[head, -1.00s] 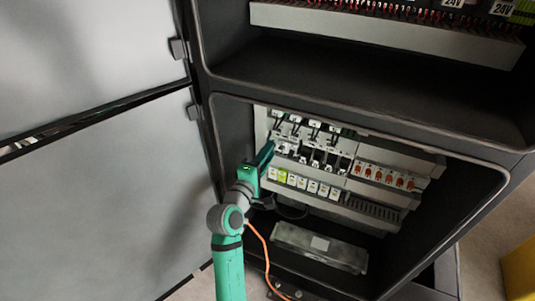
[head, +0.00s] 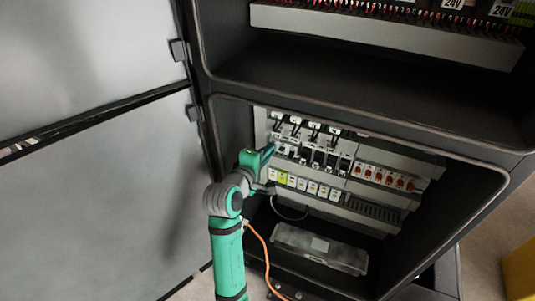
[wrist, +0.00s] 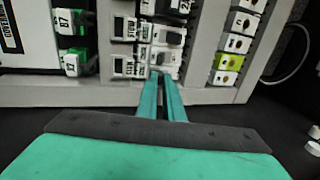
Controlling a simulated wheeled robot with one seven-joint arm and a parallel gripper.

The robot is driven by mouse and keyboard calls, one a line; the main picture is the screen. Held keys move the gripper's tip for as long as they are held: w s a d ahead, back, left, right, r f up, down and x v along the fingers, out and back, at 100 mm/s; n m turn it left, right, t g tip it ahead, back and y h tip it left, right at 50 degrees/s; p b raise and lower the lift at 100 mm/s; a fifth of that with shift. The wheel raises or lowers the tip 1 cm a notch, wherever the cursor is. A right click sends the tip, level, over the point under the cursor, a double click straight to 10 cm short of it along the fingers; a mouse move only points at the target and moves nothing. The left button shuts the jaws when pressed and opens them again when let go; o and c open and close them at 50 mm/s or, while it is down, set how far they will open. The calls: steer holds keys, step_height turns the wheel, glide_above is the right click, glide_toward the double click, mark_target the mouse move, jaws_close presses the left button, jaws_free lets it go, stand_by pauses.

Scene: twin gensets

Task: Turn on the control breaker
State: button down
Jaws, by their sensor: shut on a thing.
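A row of white breakers with dark toggles (head: 317,157) is mounted in the open lower cabinet bay. My gripper (head: 270,148) is at the left end of this row, its fingers pointing into the panel. In the wrist view, its two teal fingers (wrist: 161,78) come together at the near end of a white breaker (wrist: 166,56), shut on a small part there. The fingertips hide most of what they hold. A dark toggle (wrist: 174,38) shows on the breaker unit just beyond. I cannot read which label marks the control breaker.
Small white modules, one yellow-green (head: 283,177), sit in a row below. Orange-marked units (head: 385,176) are at right. A grey box (head: 320,247) lies on the bay floor. The grey cabinet door (head: 100,215) stands open at left.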

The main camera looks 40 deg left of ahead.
steer(key=shift+w+r+g+h, duration=0.15)
steer(key=shift+r+g, duration=0.1)
steer(key=shift+g, duration=0.35)
steer(key=shift+w+r+g+h, duration=0.15)
steer(key=shift+r+g, duration=0.1)
steer(key=shift+g, duration=0.35)
steer(key=shift+s, duration=0.15)
steer(key=c, duration=1.9)
jaws_free()
steer(key=v, duration=1)
steer(key=shift+s, duration=0.4)
steer(key=shift+d+r, duration=0.1)
